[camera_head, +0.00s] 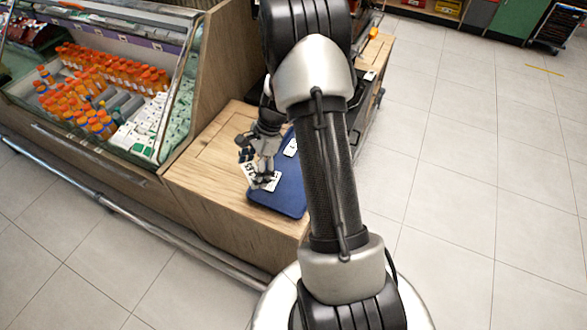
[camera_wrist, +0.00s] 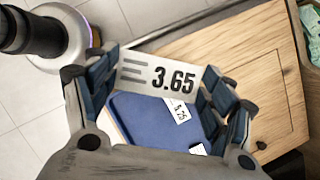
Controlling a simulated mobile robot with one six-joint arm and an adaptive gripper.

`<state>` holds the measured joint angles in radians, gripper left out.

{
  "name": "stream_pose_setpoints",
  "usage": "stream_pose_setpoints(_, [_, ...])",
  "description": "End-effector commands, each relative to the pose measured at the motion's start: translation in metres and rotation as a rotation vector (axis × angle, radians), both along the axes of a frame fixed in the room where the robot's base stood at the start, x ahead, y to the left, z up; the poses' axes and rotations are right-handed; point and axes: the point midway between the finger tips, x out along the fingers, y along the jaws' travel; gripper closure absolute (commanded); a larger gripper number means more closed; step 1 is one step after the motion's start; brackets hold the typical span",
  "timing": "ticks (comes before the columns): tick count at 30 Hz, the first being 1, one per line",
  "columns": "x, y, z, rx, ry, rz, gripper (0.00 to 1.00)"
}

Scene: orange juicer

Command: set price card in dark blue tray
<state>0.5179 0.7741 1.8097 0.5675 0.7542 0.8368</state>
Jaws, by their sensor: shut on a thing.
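A white price card reading 3.65 (camera_wrist: 172,80) is held between the fingers of my gripper (camera_head: 257,172), as the wrist view shows. The card (camera_head: 249,172) is tilted and seems to be above the dark blue tray (camera_head: 288,197), near its left edge. The tray also shows behind the card in the wrist view (camera_wrist: 140,122). Two other white cards lie in the tray: one near its far end (camera_head: 291,147) and one near the gripper (camera_head: 272,183). My arm hides the tray's right side in the head view.
The tray lies on a wooden counter (camera_head: 205,165) with bare wood to its left. A glass-fronted chilled case (camera_head: 110,85) with orange-capped bottles stands at the left. A metal rail (camera_head: 130,215) runs low along the front. Tiled floor is open at the right.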

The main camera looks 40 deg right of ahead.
Motion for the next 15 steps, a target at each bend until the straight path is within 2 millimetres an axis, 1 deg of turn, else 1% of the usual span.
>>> stream_pose_setpoints(1, [-0.006, -0.024, -0.001, 0.001, 0.004, -0.164, 0.44])
stream_pose_setpoints(3, [-0.013, -0.051, -0.006, 0.001, 0.004, -0.372, 0.44])
stream_pose_setpoints(7, [-0.029, -0.093, -0.013, 0.0, 0.004, -0.685, 0.44])
stream_pose_setpoints(10, [-0.04, -0.113, -0.017, 0.0, 0.003, -0.837, 0.44])
stream_pose_setpoints(13, [-0.045, -0.123, -0.021, 0.0, 0.003, -0.914, 0.44])
stream_pose_setpoints(15, [-0.047, -0.126, -0.028, 0.001, 0.003, -0.939, 0.44])
